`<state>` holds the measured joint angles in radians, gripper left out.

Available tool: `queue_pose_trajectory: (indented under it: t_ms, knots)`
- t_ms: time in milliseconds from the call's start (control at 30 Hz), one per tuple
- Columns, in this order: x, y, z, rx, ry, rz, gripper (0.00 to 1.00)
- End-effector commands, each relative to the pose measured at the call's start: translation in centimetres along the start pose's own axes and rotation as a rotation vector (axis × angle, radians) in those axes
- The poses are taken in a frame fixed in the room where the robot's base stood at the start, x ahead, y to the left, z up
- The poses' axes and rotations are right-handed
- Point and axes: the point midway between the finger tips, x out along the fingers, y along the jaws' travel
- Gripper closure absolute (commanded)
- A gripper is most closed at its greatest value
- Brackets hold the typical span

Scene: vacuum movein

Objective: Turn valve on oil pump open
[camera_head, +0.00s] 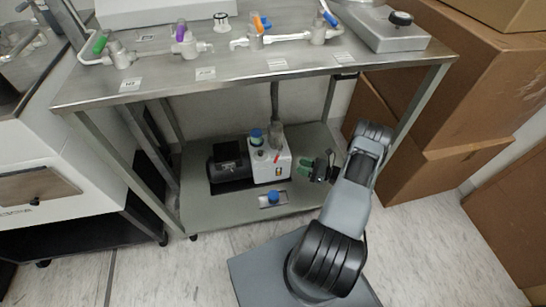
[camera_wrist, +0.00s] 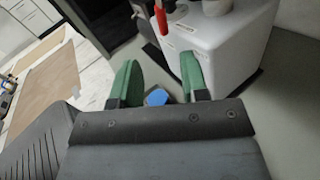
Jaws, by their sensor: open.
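The oil pump, with a white body (camera_head: 266,173) and a black motor, stands on the cart's lower shelf. A small red lever (camera_head: 277,158) is on the white body; it also shows in the wrist view (camera_wrist: 161,20). A blue-green cap (camera_head: 256,136) is on top. A blue knob (camera_head: 273,197) sits on a small plate in front of the pump; a blue piece shows between my fingers in the wrist view (camera_wrist: 156,97). My gripper (camera_head: 306,168), with green fingers (camera_wrist: 157,75), is open and empty, to the right of the pump.
The lower shelf (camera_head: 210,213) has free room in front of the pump. A cart leg (camera_head: 420,100) stands close behind my arm. Cardboard boxes (camera_head: 440,175) are at the right.

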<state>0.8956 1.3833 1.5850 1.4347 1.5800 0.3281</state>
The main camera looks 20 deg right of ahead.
Motion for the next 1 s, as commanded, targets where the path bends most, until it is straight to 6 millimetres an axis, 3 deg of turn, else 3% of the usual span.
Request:
queue_pose_trajectory:
  t_ms: [600,800,1000]
  knots:
    - [10.5,-0.2,0.4,0.008,-0.016,-0.002,0.59]
    - [12.6,-0.3,0.5,0.009,-0.015,-0.005,0.59]
    - [13.3,-0.3,0.6,0.008,-0.015,-0.006,0.59]
